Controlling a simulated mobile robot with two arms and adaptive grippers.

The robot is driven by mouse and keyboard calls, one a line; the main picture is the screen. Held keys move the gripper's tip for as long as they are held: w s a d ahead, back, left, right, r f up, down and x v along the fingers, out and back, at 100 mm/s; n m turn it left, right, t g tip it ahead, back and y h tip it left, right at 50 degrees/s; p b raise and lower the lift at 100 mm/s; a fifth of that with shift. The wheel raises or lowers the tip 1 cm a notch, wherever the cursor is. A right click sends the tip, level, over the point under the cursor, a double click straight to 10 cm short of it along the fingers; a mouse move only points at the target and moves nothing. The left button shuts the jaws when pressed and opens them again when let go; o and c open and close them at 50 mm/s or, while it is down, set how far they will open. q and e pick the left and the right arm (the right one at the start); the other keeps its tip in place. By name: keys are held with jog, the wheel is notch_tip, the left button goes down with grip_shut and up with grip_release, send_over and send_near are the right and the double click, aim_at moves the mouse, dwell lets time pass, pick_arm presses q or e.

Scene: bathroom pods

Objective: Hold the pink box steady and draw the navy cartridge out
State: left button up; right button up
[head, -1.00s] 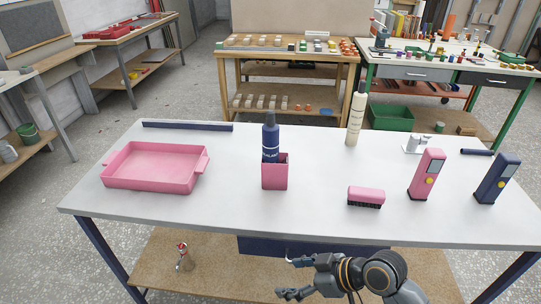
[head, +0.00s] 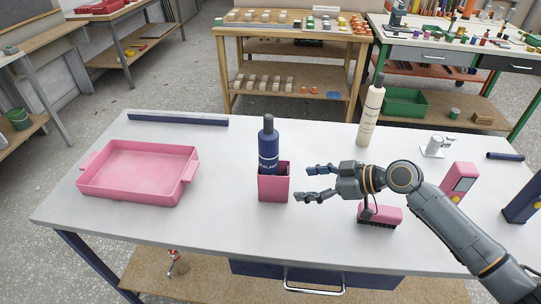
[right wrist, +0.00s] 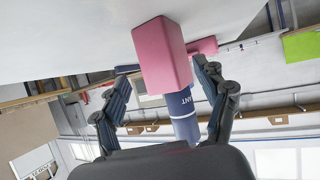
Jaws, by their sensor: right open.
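The pink box (head: 273,188) stands upright near the middle of the white table. The navy cartridge (head: 268,152) stands in it, its body and dark nozzle rising above the rim and its lower part hidden inside. My right gripper (head: 308,183) is open and empty, just right of the box, its fingers pointing left toward it. In the right wrist view the pink box (right wrist: 162,52) and the navy cartridge (right wrist: 183,112) show upside down between the spread fingers (right wrist: 160,100). I see no contact there. My left gripper is in neither view.
A pink tray (head: 140,188) lies on the left, with a navy bar (head: 178,119) behind. A cream cartridge (head: 371,112) stands at the back. A pink brush (head: 380,215), a pink device (head: 458,182) and a navy device (head: 524,202) are at the right. The table's front middle is clear.

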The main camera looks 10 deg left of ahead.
aim_at(288, 186)
jog(key=x, duration=0.3)
jog(key=shift+s+a+b, duration=0.25)
jog(key=shift+a+b, duration=0.1)
jog(key=b+x, duration=0.1)
jog(key=x, duration=0.1)
jog(key=shift+w+a+f, duration=0.15)
jog(key=shift+f, duration=0.2)
jog(key=b+x, duration=0.1)
jog(key=x, duration=0.1)
jog(key=shift+a+f+b, duration=0.1)
jog(key=shift+a+b, duration=0.2)
jog(key=shift+b, duration=0.05)
jog(key=shift+w+a+f, duration=0.1)
jog(key=shift+w+a, duration=0.05)
jog(key=shift+a, duration=0.15)
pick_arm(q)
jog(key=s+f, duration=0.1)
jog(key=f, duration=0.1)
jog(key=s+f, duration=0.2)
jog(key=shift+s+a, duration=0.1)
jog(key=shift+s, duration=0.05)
pick_arm(e)
jog(key=c, duration=0.8)
